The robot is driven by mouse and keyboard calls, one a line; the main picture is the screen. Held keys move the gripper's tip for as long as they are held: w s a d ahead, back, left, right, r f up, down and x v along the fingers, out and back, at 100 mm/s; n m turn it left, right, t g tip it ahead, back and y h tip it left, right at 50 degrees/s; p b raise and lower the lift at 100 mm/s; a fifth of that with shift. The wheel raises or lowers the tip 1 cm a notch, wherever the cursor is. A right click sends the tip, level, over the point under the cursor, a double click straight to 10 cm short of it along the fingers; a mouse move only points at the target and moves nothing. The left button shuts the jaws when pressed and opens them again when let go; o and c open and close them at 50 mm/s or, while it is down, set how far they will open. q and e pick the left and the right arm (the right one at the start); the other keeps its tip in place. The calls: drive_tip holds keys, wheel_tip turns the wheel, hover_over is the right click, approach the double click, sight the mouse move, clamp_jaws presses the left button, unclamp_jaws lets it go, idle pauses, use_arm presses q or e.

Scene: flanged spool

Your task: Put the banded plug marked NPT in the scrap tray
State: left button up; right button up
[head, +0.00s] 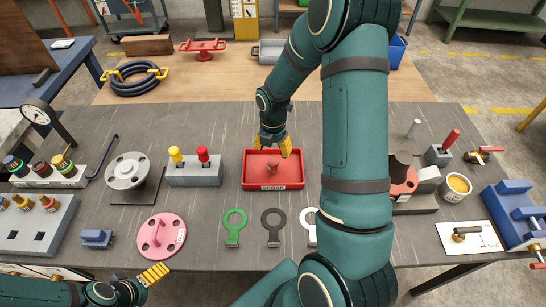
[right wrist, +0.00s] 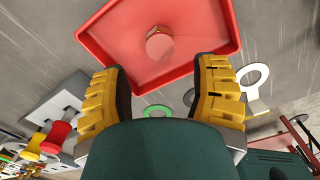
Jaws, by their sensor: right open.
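The red scrap tray (head: 250,183), labelled SCRAP, lies mid-table; it also shows in the right wrist view (right wrist: 100,38). A small reddish round piece (head: 272,168) stands inside it, seen nearly end-on in the right wrist view (right wrist: 160,45); I cannot read a mark on it. My right gripper (head: 285,146) is above the tray's back edge, its fingers wide apart and empty in the right wrist view (right wrist: 161,68). Banded plugs stand in a back rack (head: 60,180) and a front rack (head: 40,235) at left; their marks are unreadable. My left gripper (head: 155,273) is at the front edge, fingers unclear.
A grey block with yellow and red knobs (head: 194,175) stands left of the tray. A pink flanged disc (head: 161,237) and ring tags (head: 234,228) lie in front. My right arm hides part of the table right of the tray.

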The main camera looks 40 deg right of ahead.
sight(273, 162)
drive_tip(key=shift+r, duration=2.3)
